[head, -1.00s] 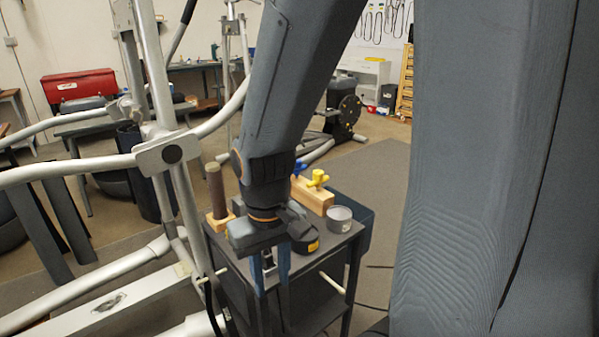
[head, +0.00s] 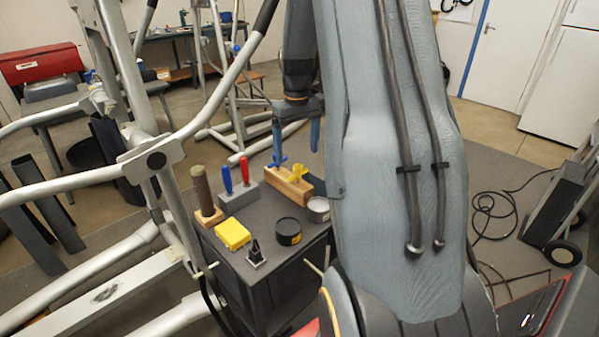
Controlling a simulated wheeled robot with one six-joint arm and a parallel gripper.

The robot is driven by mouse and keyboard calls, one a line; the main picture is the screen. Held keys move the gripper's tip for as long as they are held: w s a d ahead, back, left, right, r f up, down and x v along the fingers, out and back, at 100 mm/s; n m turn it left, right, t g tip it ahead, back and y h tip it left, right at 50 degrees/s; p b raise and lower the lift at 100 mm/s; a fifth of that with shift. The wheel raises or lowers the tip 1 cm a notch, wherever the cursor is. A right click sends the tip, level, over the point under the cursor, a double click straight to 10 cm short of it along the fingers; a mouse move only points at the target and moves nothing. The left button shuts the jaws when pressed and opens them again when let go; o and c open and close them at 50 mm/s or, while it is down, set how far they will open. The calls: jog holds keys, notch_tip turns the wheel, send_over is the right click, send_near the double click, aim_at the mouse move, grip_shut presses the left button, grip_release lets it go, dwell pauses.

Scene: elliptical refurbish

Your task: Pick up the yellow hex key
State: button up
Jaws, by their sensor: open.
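The yellow hex key (head: 297,172) has a T-shaped handle and stands upright in a wooden block (head: 291,190) on the dark cart top. A blue hex key (head: 277,163) stands in the same block, just left of it. My gripper (head: 296,146) is open and empty, with its two blue fingers pointing down. In the picture it shows above and behind the block, and the left finger overlaps the view just above the blue key. I cannot tell its exact distance from the keys.
The cart top (head: 262,213) also holds a yellow box (head: 233,233), a black tin (head: 288,231), a grey tin (head: 318,209), a small black tool (head: 256,254), a grey holder (head: 238,205) with red and blue screwdrivers, and a brown cylinder (head: 203,190). Grey machine bars stand left.

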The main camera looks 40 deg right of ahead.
aim_at(298, 166)
jog(key=shift+d+f+p, duration=0.2)
jog(key=shift+f+p, duration=1.25)
jog(key=shift+f, duration=2.25)
jog(key=c, duration=1.3)
jog(key=shift+c, duration=0.2)
notch_tip(298, 166, up, 10)
jog(key=b, duration=0.3)
jog(key=o, duration=0.6)
jog(key=shift+c, duration=0.2)
jog(key=c, duration=0.7)
jog(key=shift+c, duration=0.6)
